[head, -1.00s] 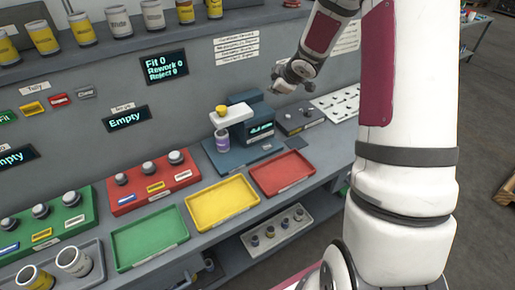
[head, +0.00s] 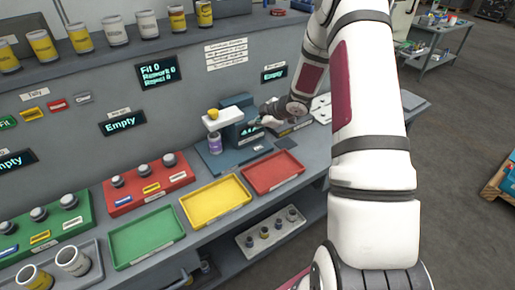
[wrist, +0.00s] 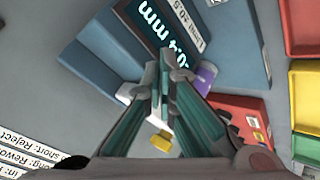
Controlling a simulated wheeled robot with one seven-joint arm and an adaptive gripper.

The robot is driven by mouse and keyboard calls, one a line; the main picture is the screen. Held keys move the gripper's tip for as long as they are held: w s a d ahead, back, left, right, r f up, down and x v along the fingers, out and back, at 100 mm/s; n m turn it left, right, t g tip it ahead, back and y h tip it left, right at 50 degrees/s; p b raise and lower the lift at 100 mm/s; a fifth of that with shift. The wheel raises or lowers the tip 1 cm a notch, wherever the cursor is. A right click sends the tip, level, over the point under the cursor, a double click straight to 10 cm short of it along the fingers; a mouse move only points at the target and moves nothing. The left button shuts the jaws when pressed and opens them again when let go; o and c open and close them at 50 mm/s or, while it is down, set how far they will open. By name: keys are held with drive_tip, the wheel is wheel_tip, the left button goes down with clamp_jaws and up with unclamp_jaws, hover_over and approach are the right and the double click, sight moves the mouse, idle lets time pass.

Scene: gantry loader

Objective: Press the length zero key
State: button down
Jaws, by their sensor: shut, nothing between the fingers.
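The blue gauge (head: 231,152) stands on the bench with a white arm (head: 222,120) and a yellow knob (head: 213,114) on top. A purple-labelled jar (head: 215,143) stands under that arm. In the wrist view the gauge's dark display (wrist: 163,27) shows a reading ending in "04 mm", beside a limit label (wrist: 182,20). My gripper (head: 256,123) is at the right of the gauge, close to its display. In the wrist view its fingers (wrist: 162,72) are together and empty in front of the gauge. I cannot make out the zero key; the fingers cover part of the gauge face.
Red (head: 272,171), yellow (head: 216,203) and green (head: 147,237) trays line the front of the bench. A red block with several knobs (head: 150,187) stands left of the gauge. A wall display reads Empty (head: 122,122). A white rack (head: 272,233) sits on the lower shelf.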

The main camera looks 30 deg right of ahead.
wheel_tip(320, 180, down, 6)
drive_tip(key=b, duration=0.3)
drive_tip(key=shift+w+f, duration=0.1)
drive_tip(key=shift+f, duration=1.2)
idle(0.4)
drive_tip(key=shift+f+b, duration=0.3)
drive_tip(key=shift+f, duration=0.1)
drive_tip(key=shift+f, duration=0.35)
idle(0.6)
idle(0.4)
drive_tip(key=shift+r+p, duration=0.4)
drive_tip(key=shift+r, duration=0.4)
drive_tip(key=shift+r+p, duration=1.1)
drive_tip(key=shift+r, duration=1.4)
